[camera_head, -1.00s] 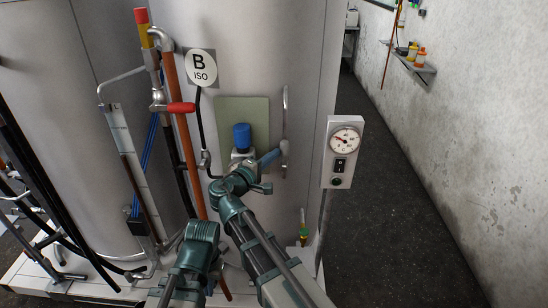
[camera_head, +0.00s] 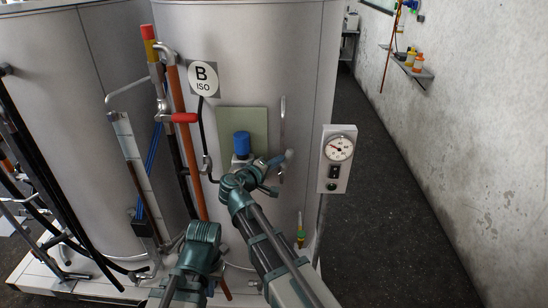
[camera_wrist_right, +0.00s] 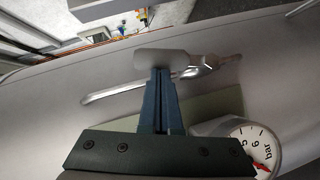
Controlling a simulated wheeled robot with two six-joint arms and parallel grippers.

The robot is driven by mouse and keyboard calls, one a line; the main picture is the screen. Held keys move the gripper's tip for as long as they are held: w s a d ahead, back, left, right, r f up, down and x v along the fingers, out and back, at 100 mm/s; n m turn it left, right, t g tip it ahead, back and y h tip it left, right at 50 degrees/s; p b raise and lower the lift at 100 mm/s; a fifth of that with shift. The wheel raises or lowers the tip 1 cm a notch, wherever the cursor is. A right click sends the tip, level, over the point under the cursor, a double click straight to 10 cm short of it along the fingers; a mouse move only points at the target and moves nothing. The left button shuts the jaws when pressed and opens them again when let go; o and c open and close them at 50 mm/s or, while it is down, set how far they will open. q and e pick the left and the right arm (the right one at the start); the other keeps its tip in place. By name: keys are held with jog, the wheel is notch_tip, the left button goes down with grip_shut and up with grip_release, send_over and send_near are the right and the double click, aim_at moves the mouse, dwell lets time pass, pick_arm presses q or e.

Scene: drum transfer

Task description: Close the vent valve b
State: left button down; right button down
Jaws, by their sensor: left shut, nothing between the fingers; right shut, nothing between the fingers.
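Drum B carries a round "B ISO" sign (camera_head: 203,79). A thin vertical metal pipe (camera_head: 283,115) runs down its front to a small fitting at my right gripper. In the right wrist view this pipe (camera_wrist_right: 110,93) meets a pale grey, rounded handle-like part (camera_wrist_right: 168,57), which I take to be the vent valve's. My right gripper (camera_head: 285,157) is shut with nothing between its fingers. Its blue fingertips (camera_wrist_right: 161,72) are at the pale part; I cannot tell whether they touch it. My left arm shows low in the head view, but its gripper is not visible.
A blue-capped fitting (camera_head: 242,143) stands left of my right gripper. A red-handled valve (camera_head: 183,117) is on the pipes further left. A gauge box (camera_head: 337,158) stands to the right. A pressure dial (camera_wrist_right: 252,146) is close beside the fingers. The floor (camera_head: 385,200) at right is clear.

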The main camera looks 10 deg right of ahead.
jog(key=d+p, duration=0.1)
jog(key=m+y+p, duration=0.1)
jog(key=s+d+m+y+p, duration=0.1)
jog(key=shift+d+r+g, duration=0.25)
jog(key=shift+d+g, duration=0.05)
jog(key=shift+d, duration=0.05)
jog(key=s+d+f+m+y, duration=0.1)
jog(key=d+f+m+y, duration=0.3)
jog(key=d+y, duration=0.1)
jog(key=shift+f+m, duration=0.15)
jog(key=shift+m, duration=0.25)
jog(key=shift+s+d+f, duration=0.1)
jog(key=shift+d, duration=0.1)
dwell(0.4)
